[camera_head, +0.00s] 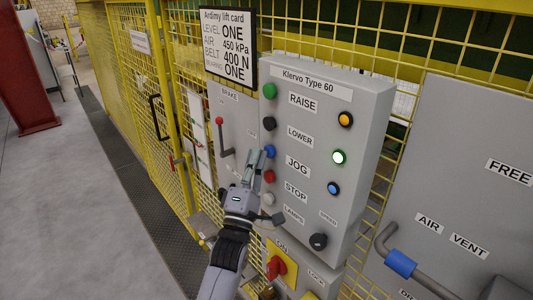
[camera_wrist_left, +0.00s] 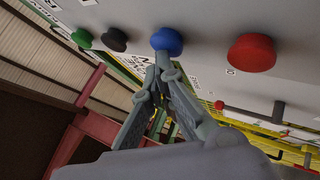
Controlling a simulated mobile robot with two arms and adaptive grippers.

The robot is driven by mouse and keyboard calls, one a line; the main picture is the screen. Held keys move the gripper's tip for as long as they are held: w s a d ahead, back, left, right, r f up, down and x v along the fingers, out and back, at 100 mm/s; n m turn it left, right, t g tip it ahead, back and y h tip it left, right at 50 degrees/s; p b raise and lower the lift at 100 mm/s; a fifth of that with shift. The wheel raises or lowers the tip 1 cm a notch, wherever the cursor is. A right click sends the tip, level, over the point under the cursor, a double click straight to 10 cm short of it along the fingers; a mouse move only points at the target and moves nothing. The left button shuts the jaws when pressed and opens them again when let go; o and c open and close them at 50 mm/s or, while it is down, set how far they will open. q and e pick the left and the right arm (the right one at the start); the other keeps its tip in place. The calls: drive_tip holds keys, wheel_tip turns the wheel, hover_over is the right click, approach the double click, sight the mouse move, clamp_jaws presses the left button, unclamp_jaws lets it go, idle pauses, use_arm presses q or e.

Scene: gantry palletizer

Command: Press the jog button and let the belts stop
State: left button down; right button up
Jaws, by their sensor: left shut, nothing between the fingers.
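The grey control box (camera_head: 316,190) carries a column of buttons on its left side. The blue button (camera_head: 270,151) is in the row labelled JOG (camera_head: 298,167). My left gripper (camera_head: 258,156) is shut and empty, with its fingertips just beside the blue button. In the left wrist view the closed fingertips (camera_wrist_left: 164,60) are right at the blue button (camera_wrist_left: 167,40); I cannot tell whether they touch it. The red STOP button (camera_head: 269,176) is just below the blue one, and the black LOWER button (camera_head: 269,123) is just above. The belts are not visible. My right gripper is not in view.
A green RAISE button (camera_head: 269,91) and a white LAMPS button (camera_head: 269,199) share the column. On the right are amber (camera_head: 345,119), brightly lit green (camera_head: 339,157) and blue (camera_head: 333,188) lamps. A red-knobbed brake lever (camera_head: 219,121) stands left; a red switch (camera_head: 275,267) sits below.

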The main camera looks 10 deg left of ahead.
use_arm(q)
drive_tip(key=shift+w+d, duration=0.1)
drive_tip(key=shift+w, duration=0.05)
idle(0.5)
drive_tip(key=shift+s+a+p, duration=0.3)
drive_tip(key=shift+s+a, duration=0.25)
drive_tip(key=shift+s, duration=0.2)
drive_tip(key=s+a+p, duration=0.1)
drive_tip(key=s, duration=0.1)
drive_tip(key=s+a, duration=0.2)
drive_tip(key=shift+p, duration=0.35)
idle(0.4)
